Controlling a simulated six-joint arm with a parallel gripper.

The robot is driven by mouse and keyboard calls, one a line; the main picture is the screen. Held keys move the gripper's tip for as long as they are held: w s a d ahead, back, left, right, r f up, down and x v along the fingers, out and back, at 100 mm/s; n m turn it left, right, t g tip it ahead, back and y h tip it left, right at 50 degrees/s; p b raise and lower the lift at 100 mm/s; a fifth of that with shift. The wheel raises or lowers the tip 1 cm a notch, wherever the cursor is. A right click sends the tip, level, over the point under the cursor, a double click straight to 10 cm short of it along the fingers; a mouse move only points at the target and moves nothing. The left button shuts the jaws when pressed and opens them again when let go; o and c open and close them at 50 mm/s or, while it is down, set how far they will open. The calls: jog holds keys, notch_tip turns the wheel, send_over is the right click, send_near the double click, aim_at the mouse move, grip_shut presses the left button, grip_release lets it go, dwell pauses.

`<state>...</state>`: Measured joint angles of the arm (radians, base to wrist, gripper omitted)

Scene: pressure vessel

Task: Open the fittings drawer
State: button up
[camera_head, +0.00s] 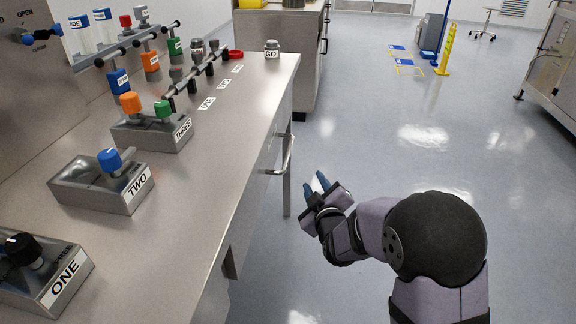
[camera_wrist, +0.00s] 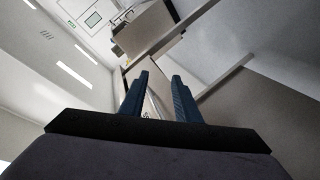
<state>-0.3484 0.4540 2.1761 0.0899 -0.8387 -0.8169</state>
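A metal bar handle (camera_head: 289,155) sticks out from the front side of the steel bench. The drawer front behind it is seen almost edge-on, and I can make out no label on it. I cannot see any gap that would show the drawer pulled out. My gripper (camera_head: 318,183) is just right of the handle in the head view, over the floor side, apart from it. In the wrist view its two blue fingers (camera_wrist: 159,88) stand apart with nothing clearly between them. Pale bars and panels lie beyond the fingers; I cannot tell which is the handle.
The bench top (camera_head: 215,150) carries label blocks ONE (camera_head: 45,275), TWO (camera_head: 105,185) and THREE (camera_head: 155,132) with coloured knobs. A small GO item (camera_head: 272,49) stands near its far edge. A steel cabinet (camera_head: 285,60) stands beyond.

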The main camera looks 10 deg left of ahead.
aim_at(288, 151)
jog(key=shift+w+a+r+n+t+y+b, duration=0.4)
jog(key=shift+w+a+r+n+t+b, duration=0.25)
jog(key=shift+w+a, duration=0.7)
jog(key=shift+w+a+r+n+t+y+b, duration=0.35)
jog(key=shift+w+a+r+n+t, duration=0.35)
jog(key=shift+w+a, duration=0.6)
jog(key=shift+w+a+r+n+t+y+b, duration=0.45)
jog(key=shift+w+a+r+t, duration=0.5)
jog(key=shift+a, duration=0.6)
jog(key=shift+w+f, duration=0.1)
jog(key=shift+f, duration=0.1)
grip_shut()
